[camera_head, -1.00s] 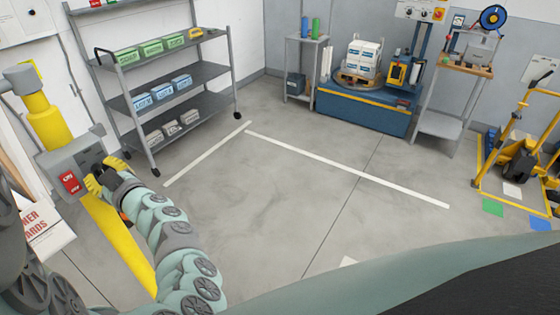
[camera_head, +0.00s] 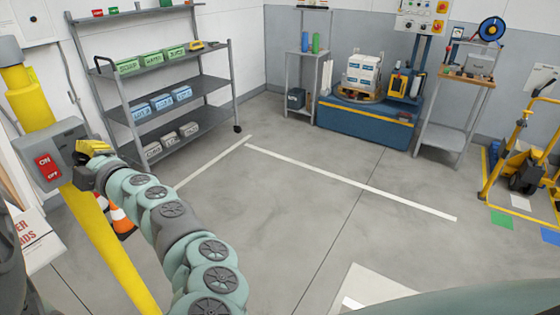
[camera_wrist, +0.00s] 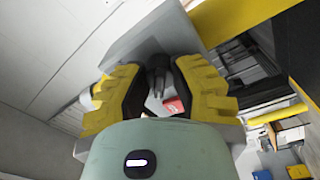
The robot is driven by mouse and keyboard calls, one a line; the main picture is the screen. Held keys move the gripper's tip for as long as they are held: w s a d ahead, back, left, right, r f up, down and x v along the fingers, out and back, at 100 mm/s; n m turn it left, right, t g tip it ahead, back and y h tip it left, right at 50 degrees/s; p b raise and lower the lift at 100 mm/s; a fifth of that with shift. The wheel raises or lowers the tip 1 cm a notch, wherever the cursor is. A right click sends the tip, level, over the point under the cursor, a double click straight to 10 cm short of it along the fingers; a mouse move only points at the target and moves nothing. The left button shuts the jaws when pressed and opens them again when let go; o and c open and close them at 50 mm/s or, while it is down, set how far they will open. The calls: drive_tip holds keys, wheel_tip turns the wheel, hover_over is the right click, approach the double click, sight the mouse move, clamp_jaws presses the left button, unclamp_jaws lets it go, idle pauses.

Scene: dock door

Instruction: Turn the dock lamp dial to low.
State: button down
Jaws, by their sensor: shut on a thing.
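The grey lamp box (camera_head: 66,139) is fixed to a yellow post at the left of the head view. It carries a red ON/OFF switch (camera_head: 47,167). My gripper (camera_head: 88,149) reaches the box's right-hand side with its yellow fingers. In the wrist view, my gripper (camera_wrist: 158,78) is shut on the dark dial (camera_wrist: 157,80), with a finger on either side. The grey box (camera_wrist: 150,42) lies behind it, and the red switch (camera_wrist: 174,105) shows beside the dial. The dial's marks and setting cannot be read.
An orange cone (camera_head: 121,218) stands behind my arm, beside the yellow post (camera_head: 115,250). A shelf rack (camera_head: 172,90) with several boxes stands beyond. The floor in the middle is clear, with white lines. A pallet jack (camera_head: 522,165) is at the right.

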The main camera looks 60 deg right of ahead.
drive_tip(key=shift+d+f+n, duration=0.15)
drive_tip(key=shift+n, duration=0.25)
drive_tip(key=c, duration=0.7)
unclamp_jaws()
drive_tip(key=shift+s, duration=0.15)
drive_tip(key=s, duration=1.1)
drive_tip(key=shift+s+d+f, duration=0.3)
drive_tip(key=shift+s, duration=0.1)
